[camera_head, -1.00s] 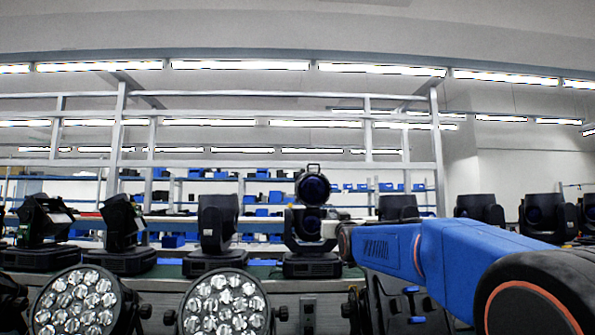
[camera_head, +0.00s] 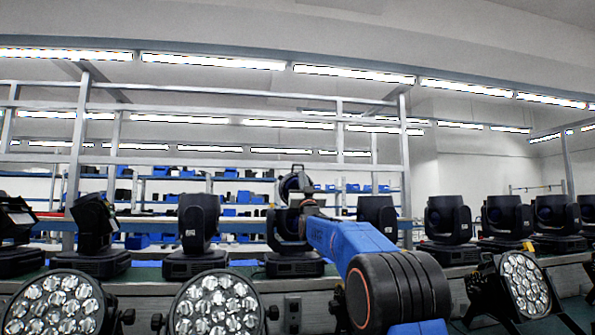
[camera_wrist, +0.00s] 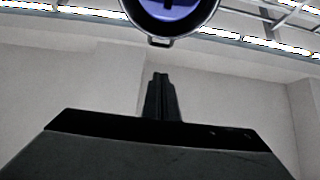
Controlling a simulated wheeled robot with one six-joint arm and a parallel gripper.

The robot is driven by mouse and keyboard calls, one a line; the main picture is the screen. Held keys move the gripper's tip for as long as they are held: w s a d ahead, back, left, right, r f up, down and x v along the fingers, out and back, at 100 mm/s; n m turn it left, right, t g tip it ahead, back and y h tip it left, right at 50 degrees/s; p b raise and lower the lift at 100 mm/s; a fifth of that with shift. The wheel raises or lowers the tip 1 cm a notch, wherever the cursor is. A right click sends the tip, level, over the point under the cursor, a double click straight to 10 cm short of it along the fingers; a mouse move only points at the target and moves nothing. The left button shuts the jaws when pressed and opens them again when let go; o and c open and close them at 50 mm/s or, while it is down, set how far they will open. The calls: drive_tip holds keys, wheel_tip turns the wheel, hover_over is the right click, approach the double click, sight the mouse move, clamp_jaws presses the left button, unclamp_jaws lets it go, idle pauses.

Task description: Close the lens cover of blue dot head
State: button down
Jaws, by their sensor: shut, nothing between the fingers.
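A black moving head (camera_head: 282,262) stands on the bench at the middle of the head view. A round cover (camera_head: 289,186) with a small handle on top stands raised above its front. My arm's end hides part of the head and its lens. No blue dot can be made out. In the wrist view a dark ring with a violet-blue face and a small tab, seemingly this cover (camera_wrist: 160,41), is cut off by the top edge. My gripper (camera_wrist: 160,77) is shut and empty, below the tab in the picture with a visible gap.
Other moving heads stand left (camera_head: 198,225) and right (camera_head: 447,220) along the bench (camera_head: 240,288). Round par cans (camera_head: 217,305) are in front at the left, and another (camera_head: 525,285) is at the right. A metal shelf frame (camera_head: 75,160) is behind.

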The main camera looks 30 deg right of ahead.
sight(296, 185)
drive_tip(key=w+d+r, duration=0.2)
drive_tip(key=w+r, duration=0.2)
drive_tip(key=w, duration=0.4)
drive_tip(key=shift+d+r, duration=0.2)
drive_tip(key=shift+d, duration=0.05)
drive_tip(key=shift+w+r, duration=0.1)
idle(0.3)
